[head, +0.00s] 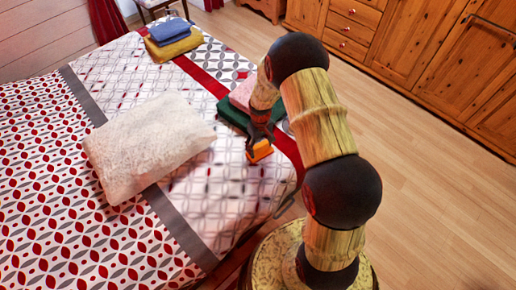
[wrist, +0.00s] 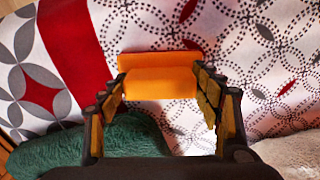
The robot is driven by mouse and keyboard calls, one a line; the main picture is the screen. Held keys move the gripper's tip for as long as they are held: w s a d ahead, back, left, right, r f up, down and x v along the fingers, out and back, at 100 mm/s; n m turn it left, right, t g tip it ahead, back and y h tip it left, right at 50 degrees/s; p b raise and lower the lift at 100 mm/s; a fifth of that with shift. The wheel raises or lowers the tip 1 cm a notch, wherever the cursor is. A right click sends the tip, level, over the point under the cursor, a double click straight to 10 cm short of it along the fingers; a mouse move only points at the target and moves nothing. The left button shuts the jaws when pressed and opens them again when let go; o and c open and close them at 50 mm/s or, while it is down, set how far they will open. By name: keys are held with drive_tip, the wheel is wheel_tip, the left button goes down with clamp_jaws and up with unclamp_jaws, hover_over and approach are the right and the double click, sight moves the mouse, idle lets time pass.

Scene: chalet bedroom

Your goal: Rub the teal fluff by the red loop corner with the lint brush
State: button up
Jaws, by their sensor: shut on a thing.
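My gripper (head: 258,141) is shut on the orange lint brush (head: 261,152), low over the foot end of the bed. In the wrist view the orange brush (wrist: 158,82) lies between the two fingers of my gripper (wrist: 162,88), against the patterned bedspread. I cannot tell whether the brush touches the cloth. The white textured pillow (head: 148,147) lies to the left of my gripper, apart from it; its edge shows at the lower right of the wrist view (wrist: 292,150). I cannot make out teal fluff or a red loop in either view.
A dark green folded cloth (head: 232,113) with a pink one (head: 243,92) on it lies just behind my gripper. Blue (head: 172,31) and mustard (head: 175,47) cloths are stacked at the bed's far end. Wooden cabinets (head: 405,50) line the right; the floor (head: 440,180) between is clear.

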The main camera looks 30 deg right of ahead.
drive_tip(key=shift+w+d+f, duration=0.1)
drive_tip(key=shift+w+d, duration=0.15)
drive_tip(key=shift+d, duration=0.45)
drive_tip(key=shift+w+d+f, duration=0.1)
drive_tip(key=shift+w+d, duration=0.1)
drive_tip(key=shift+d, duration=0.45)
drive_tip(key=shift+r, duration=0.15)
drive_tip(key=shift+a, duration=0.1)
